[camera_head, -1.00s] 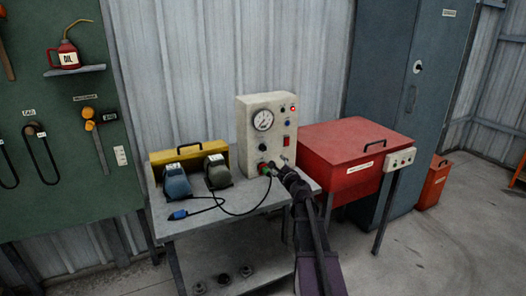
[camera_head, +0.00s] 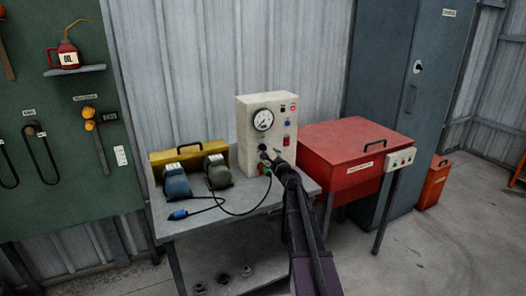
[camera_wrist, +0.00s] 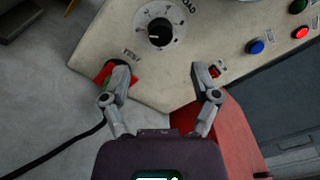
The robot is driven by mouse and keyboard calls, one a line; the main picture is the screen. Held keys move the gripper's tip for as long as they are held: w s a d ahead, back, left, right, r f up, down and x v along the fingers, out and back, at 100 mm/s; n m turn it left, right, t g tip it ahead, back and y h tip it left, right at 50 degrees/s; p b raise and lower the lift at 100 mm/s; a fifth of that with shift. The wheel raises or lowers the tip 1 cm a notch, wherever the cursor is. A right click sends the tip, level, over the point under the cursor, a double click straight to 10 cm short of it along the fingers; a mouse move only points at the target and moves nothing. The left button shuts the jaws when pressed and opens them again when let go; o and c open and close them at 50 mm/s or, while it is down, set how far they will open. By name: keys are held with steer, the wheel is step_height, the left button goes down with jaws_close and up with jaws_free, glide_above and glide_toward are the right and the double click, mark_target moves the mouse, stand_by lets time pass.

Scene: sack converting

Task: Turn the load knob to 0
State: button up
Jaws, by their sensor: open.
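The load knob (camera_wrist: 160,31) is black, on a round white scale marked with numbers, under a "LOAD" label on the cream test panel (camera_wrist: 110,25). It stands at the top middle of the wrist view. A pale line shows on it, but I cannot read its exact setting. In the head view the knob (camera_head: 262,147) is on the panel's lower front. My gripper (camera_wrist: 163,75) is open and empty, with its fingers apart below the knob in the wrist view, not around it. In the head view my gripper (camera_head: 271,158) is close to the panel, just below and right of the knob.
A red and green part (camera_wrist: 108,80) labelled "TEST" sits by the left finger. A red switch (camera_wrist: 215,71) is by the right finger. A blue button (camera_wrist: 256,47) and red lamp (camera_wrist: 302,32) are farther right. A black cable (camera_head: 240,213) lies on the bench (camera_head: 215,218).

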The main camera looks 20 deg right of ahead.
mark_target(263, 149)
steer(key=shift+w+d, duration=0.15)
steer(key=shift+w, duration=3.45)
jaws_close()
